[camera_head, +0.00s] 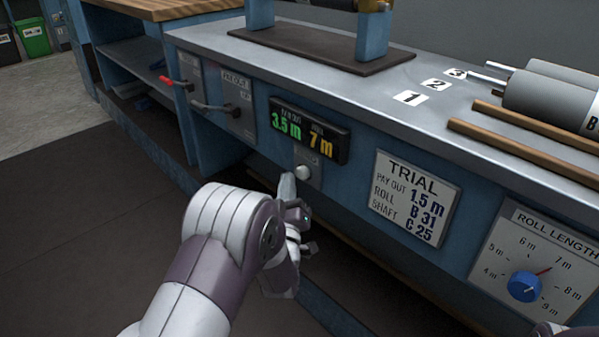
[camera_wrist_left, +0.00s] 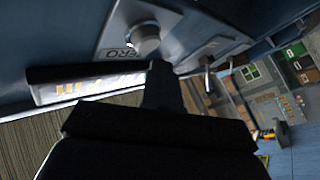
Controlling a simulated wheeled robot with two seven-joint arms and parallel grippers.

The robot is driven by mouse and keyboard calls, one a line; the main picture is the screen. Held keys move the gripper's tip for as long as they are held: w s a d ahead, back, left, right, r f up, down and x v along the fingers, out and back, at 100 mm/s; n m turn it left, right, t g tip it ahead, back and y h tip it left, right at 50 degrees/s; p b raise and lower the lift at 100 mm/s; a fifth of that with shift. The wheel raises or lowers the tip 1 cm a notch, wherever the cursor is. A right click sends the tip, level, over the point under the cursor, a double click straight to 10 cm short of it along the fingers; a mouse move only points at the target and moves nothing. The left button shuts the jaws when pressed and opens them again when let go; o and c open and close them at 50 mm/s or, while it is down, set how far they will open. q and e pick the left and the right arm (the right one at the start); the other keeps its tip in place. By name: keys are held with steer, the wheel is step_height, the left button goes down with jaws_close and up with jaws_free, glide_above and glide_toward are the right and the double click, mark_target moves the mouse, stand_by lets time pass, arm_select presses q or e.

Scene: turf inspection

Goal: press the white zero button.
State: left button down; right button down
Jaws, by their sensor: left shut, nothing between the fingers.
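The white zero button (camera_head: 303,172) is a round knob on a small grey plate on the blue bench front, below the display. In the left wrist view the button (camera_wrist_left: 146,38) sits on its plate, with part of the word ZERO readable. My left gripper (camera_head: 288,184) is shut and empty, its fingertips just below and left of the button in the head view. In the left wrist view the dark fingers (camera_wrist_left: 161,78) point up close to the button. I cannot tell whether they touch it.
The display (camera_head: 309,130) reads 3.5 m in green and 7 m in yellow. A TRIAL card (camera_head: 414,196) and a roll length dial (camera_head: 525,286) are to the right. A lever with a dark handle (camera_head: 212,106) and a red-handled one (camera_head: 172,82) project at the left.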

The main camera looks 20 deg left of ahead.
arm_select(q)
steer(key=shift+w, duration=0.1)
steer(key=shift+w+d, duration=0.2)
steer(key=shift+w, duration=0.1)
steer(key=shift+w+d+f+b, duration=0.1)
steer(key=shift+w+d+b, duration=0.1)
steer(key=shift+w+b, duration=0.25)
stand_by(0.9)
stand_by(0.3)
steer(key=shift+s+a, duration=0.35)
steer(key=shift+s, duration=0.5)
steer(key=s, duration=0.1)
steer(key=s+a+p, duration=0.1)
steer(key=s, duration=0.1)
steer(key=s+a, duration=0.1)
steer(key=shift+s, duration=0.35)
